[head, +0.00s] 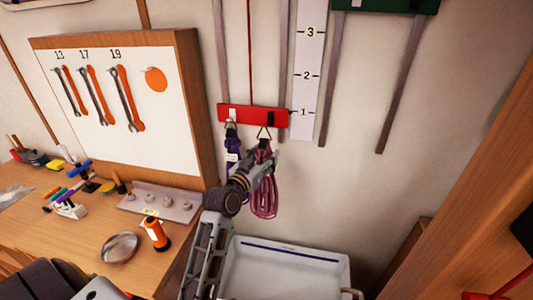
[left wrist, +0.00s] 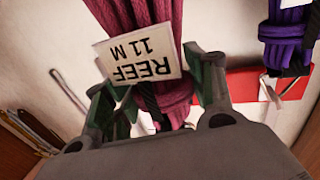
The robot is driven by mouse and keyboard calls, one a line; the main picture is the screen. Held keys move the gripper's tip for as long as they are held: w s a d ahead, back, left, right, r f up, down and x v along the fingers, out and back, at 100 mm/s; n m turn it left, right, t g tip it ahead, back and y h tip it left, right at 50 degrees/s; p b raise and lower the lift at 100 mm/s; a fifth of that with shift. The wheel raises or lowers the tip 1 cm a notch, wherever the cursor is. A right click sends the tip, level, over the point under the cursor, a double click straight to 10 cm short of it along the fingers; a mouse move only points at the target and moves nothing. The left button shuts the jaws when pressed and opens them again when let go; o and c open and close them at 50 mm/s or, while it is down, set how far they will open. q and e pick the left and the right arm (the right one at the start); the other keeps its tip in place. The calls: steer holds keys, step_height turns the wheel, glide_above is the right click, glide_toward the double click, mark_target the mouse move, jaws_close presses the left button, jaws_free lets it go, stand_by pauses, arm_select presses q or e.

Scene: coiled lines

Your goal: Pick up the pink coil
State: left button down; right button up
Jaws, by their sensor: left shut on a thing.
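The pink coil (head: 264,198) hangs below a hook on the red rail (head: 253,115) on the wall. My left gripper (head: 262,171) is at the upper part of the coil and shut on it. In the left wrist view the pink coil (left wrist: 165,35) runs between the fingers of the gripper (left wrist: 160,95). A white tag (left wrist: 140,53) reading "REEF 11 M" lies across the coil there. The coil's top is partly hidden by the gripper in the head view. I cannot tell whether its loop still rests on the hook. My right gripper is not in view.
A purple coil (head: 233,160) hangs close to the left of the pink one. A wooden tool board (head: 190,110) and a workbench (head: 95,235) with tools are on the left. A white basin (head: 285,270) is below.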

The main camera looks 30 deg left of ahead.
arm_select(q)
steer(key=s+d+p, duration=0.2)
steer(key=s+p, duration=0.1)
steer(key=s, duration=0.7)
steer(key=shift+s+d+r, duration=0.15)
steer(key=shift+s+d, duration=0.15)
steer(key=shift+d, duration=0.1)
steer(key=shift+s, duration=0.1)
stand_by(1.1)
